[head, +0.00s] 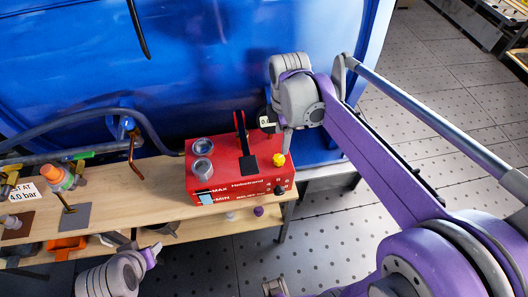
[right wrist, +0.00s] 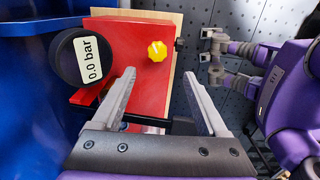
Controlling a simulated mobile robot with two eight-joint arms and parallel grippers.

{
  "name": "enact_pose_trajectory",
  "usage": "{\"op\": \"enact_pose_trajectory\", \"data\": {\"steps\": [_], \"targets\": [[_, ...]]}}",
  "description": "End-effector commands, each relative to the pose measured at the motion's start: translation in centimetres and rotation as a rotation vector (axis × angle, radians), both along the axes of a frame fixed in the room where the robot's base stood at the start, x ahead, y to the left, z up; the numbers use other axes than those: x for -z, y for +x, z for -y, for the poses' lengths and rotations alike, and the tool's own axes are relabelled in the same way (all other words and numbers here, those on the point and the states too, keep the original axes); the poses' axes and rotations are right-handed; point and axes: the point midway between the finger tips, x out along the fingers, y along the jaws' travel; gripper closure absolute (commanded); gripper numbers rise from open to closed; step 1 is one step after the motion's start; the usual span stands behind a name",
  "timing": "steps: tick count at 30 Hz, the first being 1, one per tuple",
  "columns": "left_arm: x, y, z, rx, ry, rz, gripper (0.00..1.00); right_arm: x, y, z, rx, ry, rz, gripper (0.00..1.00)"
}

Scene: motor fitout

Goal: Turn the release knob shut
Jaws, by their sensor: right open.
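A red pump box (head: 228,181) stands on the right end of the wooden bench. A yellow knob (head: 279,159) sits on its top near the right edge, and a black knob (head: 280,190) on its front face; no readable label names either as the release knob. My right gripper (head: 287,148) is above the yellow knob, fingers down. In the right wrist view the open, empty fingers (right wrist: 159,74) point at the box, with the yellow knob (right wrist: 156,51) ahead between them, apart from both. My left gripper (head: 151,256) is low at the bench's front; its jaws are unclear.
A round black gauge (right wrist: 90,58) reading 0.0 bar stands close beside the yellow knob. The blue tank (head: 210,60) stands behind. Fittings and a hose occupy the bench's left. Perforated floor lies open right.

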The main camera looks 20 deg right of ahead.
Motion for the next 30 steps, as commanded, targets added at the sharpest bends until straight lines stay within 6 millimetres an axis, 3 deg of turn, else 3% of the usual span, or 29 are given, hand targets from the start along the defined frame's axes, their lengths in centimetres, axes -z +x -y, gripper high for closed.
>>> {"op": "enact_pose_trajectory", "data": {"steps": [4,8,21,30], "targets": [[0.0,0.0,0.0,0.0,0.0,0.0,0.5,0.2,0.6,0.5,-0.071,0.003,-0.023,0.24],[0.2,-0.1,0.0,0.0,0.0,-0.001,0.5,1.5,0.7,0.4,-0.077,0.003,-0.024,0.24],[1.0,-0.3,0.0,0.0,0.0,-0.006,0.5,9.3,0.6,0.4,-0.075,0.003,-0.023,0.24],[1.1,-0.4,0.0,0.0,0.0,-0.007,0.5,10.7,0.6,0.4,-0.074,0.003,-0.022,0.24]]}}
